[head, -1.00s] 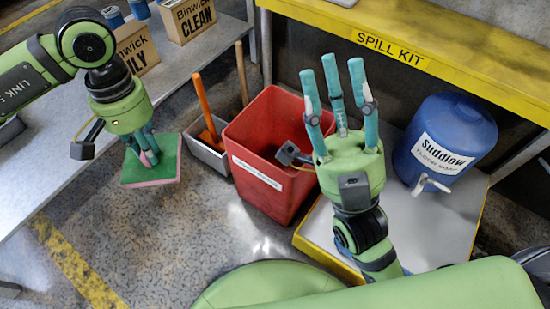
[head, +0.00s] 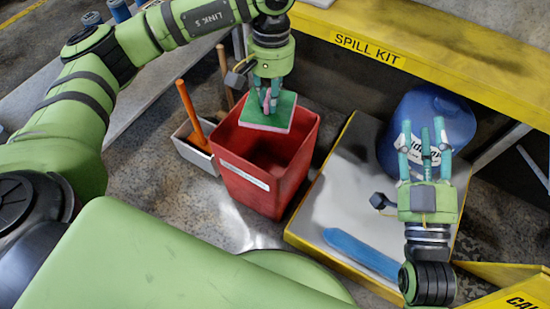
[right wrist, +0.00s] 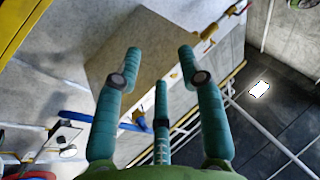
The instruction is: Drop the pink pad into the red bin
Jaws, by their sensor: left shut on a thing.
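The pad (head: 284,108) is square, green on top with a pink lower layer. My left gripper (head: 266,98) is shut on it from above. It holds the pad over the opening of the red bin (head: 243,183), near the back left side; the gap between pad and rim is hard to judge. The bin is upright with a white label, and its inside is partly hidden by the pad. My right gripper (head: 425,150) is open and empty, fingers upward in front of the blue jug (head: 445,112). Its spread fingers also show in the right wrist view (right wrist: 160,85).
A grey box (head: 193,150) with an orange-handled tool stands left of the bin. A yellow-edged grey platform (head: 338,190) with a blue object (head: 360,253) lies on its right. A yellow SPILL KIT shelf (head: 450,75) runs behind. A yellow caution sign (head: 500,299) is front right.

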